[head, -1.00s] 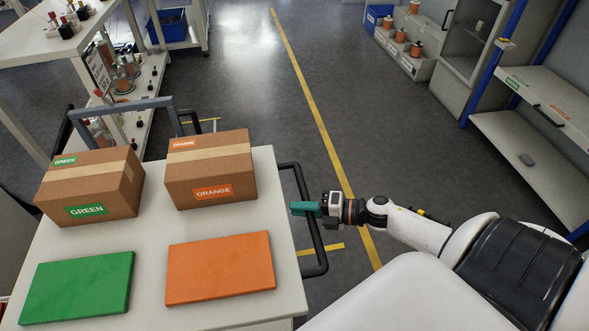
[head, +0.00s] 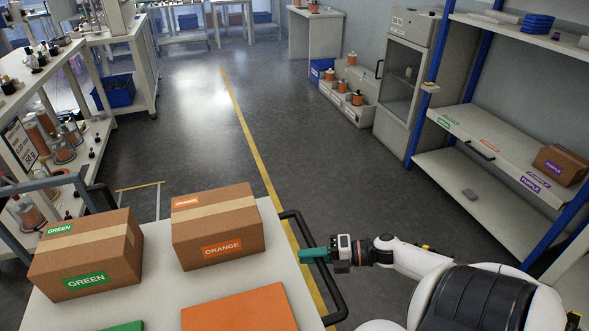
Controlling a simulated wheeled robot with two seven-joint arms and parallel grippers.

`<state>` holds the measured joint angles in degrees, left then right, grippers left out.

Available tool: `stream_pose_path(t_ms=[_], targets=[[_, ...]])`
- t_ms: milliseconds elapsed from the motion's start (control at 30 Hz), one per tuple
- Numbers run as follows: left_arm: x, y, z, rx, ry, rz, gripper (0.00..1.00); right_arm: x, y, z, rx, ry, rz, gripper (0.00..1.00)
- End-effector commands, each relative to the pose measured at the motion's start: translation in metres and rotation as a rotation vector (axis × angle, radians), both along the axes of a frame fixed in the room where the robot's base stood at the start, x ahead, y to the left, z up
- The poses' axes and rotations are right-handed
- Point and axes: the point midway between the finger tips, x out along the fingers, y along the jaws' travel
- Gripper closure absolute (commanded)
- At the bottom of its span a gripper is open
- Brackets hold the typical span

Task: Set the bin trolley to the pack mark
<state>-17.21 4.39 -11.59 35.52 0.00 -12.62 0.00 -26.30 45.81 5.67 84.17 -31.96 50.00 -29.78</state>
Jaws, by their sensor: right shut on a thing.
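The bin trolley (head: 158,308) has a pale top and fills the lower left of the head view. A box labelled GREEN (head: 88,258) and a box labelled ORANGE (head: 218,230) stand on it. My right gripper (head: 312,255) is shut on the black handle (head: 327,280) at the trolley's right side. A yellow corner marking (head: 139,187) shows on the floor beyond the trolley; I cannot tell whether it is the pack mark. My left gripper is out of view.
An orange panel (head: 240,314) and a green panel (head: 122,327) lie on the trolley. A yellow floor line (head: 245,131) runs away beyond it. Shelving (head: 470,180) with a PURPLE box (head: 561,165) stands right, a bench (head: 92,128) left. The aisle floor between is clear.

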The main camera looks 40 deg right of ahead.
Motion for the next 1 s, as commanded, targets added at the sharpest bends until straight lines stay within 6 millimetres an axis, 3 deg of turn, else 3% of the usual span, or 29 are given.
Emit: stream_pose_path(t_ms=[100,300,767,800,900,1000], targets=[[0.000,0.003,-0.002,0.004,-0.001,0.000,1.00,-0.007,-0.016,-0.002,-0.003,0.004,-0.004,1.00],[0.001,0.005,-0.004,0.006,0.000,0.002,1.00,-0.014,-0.030,-0.001,-0.002,0.002,-0.003,1.00],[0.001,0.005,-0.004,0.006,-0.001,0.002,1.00,-0.016,-0.035,0.000,-0.003,0.001,-0.004,1.00],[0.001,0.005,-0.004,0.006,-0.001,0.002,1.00,-0.016,-0.035,0.000,-0.003,0.001,-0.004,0.77],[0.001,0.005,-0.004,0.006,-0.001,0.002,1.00,-0.016,-0.035,0.000,-0.002,0.002,-0.003,0.60],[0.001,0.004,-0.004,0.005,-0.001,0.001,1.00,-0.016,-0.034,0.000,-0.002,0.001,-0.002,0.59]])
